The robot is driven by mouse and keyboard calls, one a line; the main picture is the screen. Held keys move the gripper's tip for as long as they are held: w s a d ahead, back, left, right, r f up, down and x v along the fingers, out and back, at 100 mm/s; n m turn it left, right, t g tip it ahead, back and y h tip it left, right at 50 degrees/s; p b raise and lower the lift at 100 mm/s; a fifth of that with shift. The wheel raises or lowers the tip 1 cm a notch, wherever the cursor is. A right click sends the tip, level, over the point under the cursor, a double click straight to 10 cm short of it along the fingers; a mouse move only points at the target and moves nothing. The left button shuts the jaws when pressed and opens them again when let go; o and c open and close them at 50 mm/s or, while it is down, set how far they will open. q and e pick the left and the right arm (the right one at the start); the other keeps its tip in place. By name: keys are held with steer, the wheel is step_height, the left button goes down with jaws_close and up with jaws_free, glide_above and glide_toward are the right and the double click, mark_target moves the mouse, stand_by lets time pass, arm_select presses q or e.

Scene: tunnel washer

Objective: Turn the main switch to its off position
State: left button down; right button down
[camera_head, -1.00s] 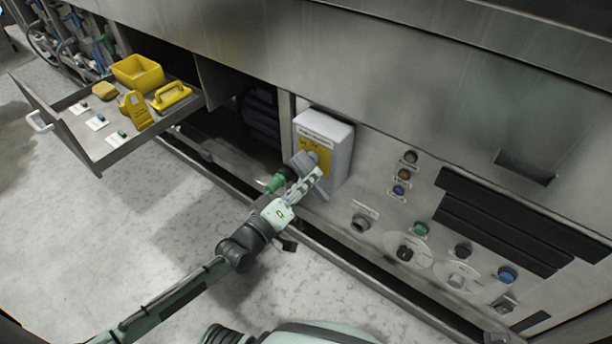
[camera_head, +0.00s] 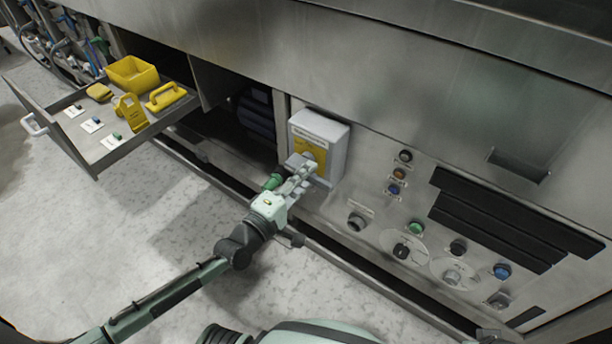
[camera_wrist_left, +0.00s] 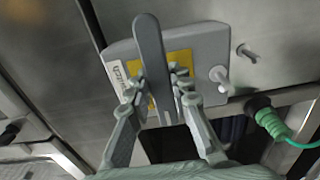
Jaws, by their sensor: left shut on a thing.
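The main switch is a pale box (camera_head: 334,134) with a yellow plate (camera_head: 318,147) on the steel panel, and it also shows in the left wrist view (camera_wrist_left: 205,50). A long grey handle (camera_wrist_left: 149,50) stands out from the yellow plate. My left gripper (camera_head: 302,170) is at the front of the box. In the left wrist view its fingers (camera_wrist_left: 160,84) lie on both sides of the handle and are shut on it. The fingers hide part of the plate and its markings. My right gripper is not in view.
An open drawer (camera_head: 100,150) at the left holds yellow lockout items and small tagged parts. A green connector (camera_head: 272,182) sits close beside my left gripper. Buttons and knobs, including a green button (camera_head: 416,227), lie right of the switch. The floor in front is clear.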

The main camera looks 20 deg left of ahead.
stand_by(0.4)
arm_select(q)
steer(key=c, duration=1.4)
jaws_free()
steer(key=shift+o, duration=0.2)
steer(key=v, duration=1.2)
